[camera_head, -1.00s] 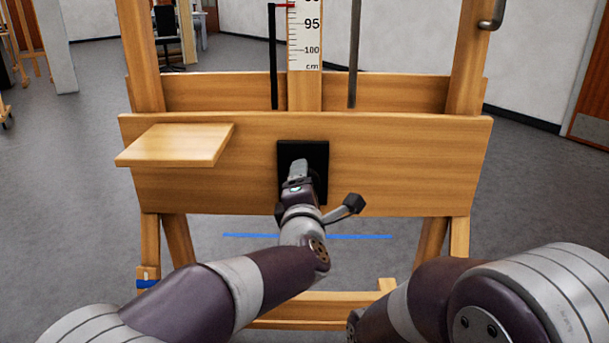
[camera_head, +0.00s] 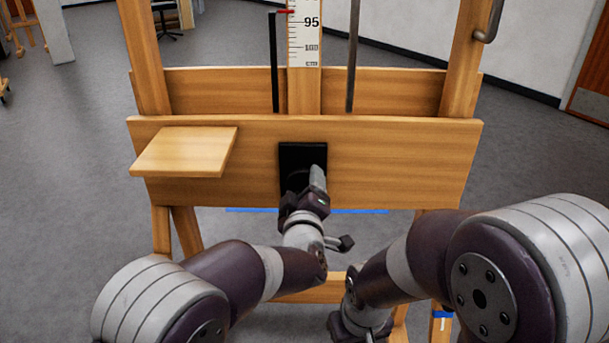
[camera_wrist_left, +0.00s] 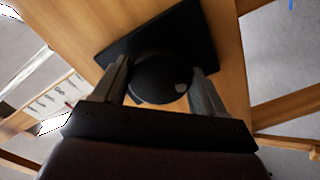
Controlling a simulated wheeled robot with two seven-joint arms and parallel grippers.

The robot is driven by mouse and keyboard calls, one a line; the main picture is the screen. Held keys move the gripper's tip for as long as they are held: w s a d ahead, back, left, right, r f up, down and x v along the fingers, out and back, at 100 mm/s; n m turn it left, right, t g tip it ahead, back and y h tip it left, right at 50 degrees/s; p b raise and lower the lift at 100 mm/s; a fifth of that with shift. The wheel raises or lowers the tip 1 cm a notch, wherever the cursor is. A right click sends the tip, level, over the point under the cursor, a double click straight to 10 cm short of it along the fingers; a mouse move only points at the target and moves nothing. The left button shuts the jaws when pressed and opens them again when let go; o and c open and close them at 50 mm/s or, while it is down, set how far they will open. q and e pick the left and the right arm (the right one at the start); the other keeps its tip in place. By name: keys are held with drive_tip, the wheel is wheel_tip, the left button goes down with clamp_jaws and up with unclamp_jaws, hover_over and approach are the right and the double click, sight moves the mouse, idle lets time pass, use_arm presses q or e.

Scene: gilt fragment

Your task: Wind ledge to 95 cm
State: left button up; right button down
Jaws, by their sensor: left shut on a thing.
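A wooden easel stands ahead, with a wide front board (camera_head: 400,160) and a small wooden shelf (camera_head: 185,152) at its left; I cannot tell which part is the ledge. A black plate (camera_head: 303,152) at the board's middle carries a round black knob (camera_wrist_left: 160,78) with a pale dot. My left gripper (camera_head: 312,188) is shut on the knob, one finger on each side in the left wrist view; the gripper hides most of it in the head view. A red pointer (camera_head: 285,12) lies a little above the 95 mark on the white scale (camera_head: 305,40).
Two wooden uprights, the left one (camera_head: 145,60) and the right one (camera_head: 468,60), flank the scale. A dark metal rod (camera_head: 353,60) runs beside it. A blue line (camera_head: 360,211) shows beneath the board. Grey floor lies open on both sides.

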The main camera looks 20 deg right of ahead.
use_arm(q)
drive_tip(key=m+p, duration=0.4)
drive_tip(key=shift+r+m, duration=0.15)
drive_tip(key=shift+m, duration=0.15)
drive_tip(key=m+p, duration=0.3)
drive_tip(key=shift+a+m, duration=0.15)
drive_tip(key=shift+m, duration=0.15)
drive_tip(key=m+p, duration=0.3)
drive_tip(key=m, duration=0.2)
drive_tip(key=shift+w+a+p, duration=0.1)
drive_tip(key=shift+p, duration=0.3)
drive_tip(key=shift+f+m+p, duration=0.2)
drive_tip(key=shift+m+p, duration=0.6)
drive_tip(key=shift+m, duration=0.8)
drive_tip(key=o, duration=1)
drive_tip(key=shift+o, duration=0.2)
drive_tip(key=p+v, duration=0.1)
drive_tip(key=v, duration=1.1)
drive_tip(key=shift+s+p, duration=0.35)
drive_tip(key=shift+s, duration=0.05)
